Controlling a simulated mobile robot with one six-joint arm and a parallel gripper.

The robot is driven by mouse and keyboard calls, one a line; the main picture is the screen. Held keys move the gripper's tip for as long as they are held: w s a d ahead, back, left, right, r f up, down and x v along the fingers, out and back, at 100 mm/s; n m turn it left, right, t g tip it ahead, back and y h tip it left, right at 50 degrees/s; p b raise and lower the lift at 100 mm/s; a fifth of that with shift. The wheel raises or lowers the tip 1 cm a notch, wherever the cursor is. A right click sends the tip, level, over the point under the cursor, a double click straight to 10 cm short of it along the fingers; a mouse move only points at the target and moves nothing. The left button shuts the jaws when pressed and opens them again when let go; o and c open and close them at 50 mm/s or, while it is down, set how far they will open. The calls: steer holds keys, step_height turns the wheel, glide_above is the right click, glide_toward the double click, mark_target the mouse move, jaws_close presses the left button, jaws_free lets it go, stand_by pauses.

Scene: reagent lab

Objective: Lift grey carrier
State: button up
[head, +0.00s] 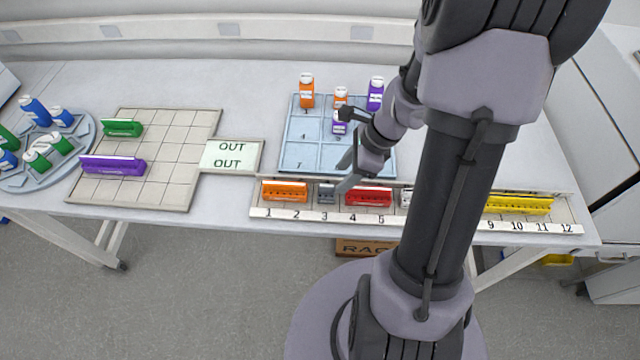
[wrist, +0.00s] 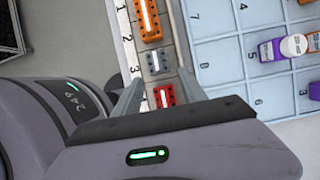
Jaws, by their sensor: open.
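The grey carrier (head: 326,193) is a short block in the numbered rail (head: 300,212) at slot 3, between an orange carrier (head: 285,191) and a red carrier (head: 368,197). My gripper (head: 352,172) is open and empty above the rail, just right of the grey carrier. In the wrist view the grey carrier (wrist: 155,62) lies just beyond my gripper's fingertips (wrist: 158,80). One finger is on each side of the row, and the red carrier (wrist: 163,96) shows between them. I cannot tell the exact height above the rail.
A blue numbered grid tray (head: 300,155) with orange and purple bottles stands close behind the rail. A yellow carrier (head: 520,205) sits at the rail's right. A tiled board (head: 190,135) with green and purple carriers and an OUT plate (head: 232,156) is left. My arm hides the rail's middle.

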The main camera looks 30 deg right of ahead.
mark_target(330, 186)
steer(key=b+x, duration=0.1)
steer(key=x, duration=0.2)
steer(key=b+x, duration=0.1)
steer(key=x, duration=0.1)
steer(key=a+b+x, duration=0.1)
steer(key=x, duration=0.2)
steer(key=shift+w+f, duration=0.15)
steer(key=shift+w, duration=0.05)
steer(key=shift+c, duration=0.7)
jaws_close()
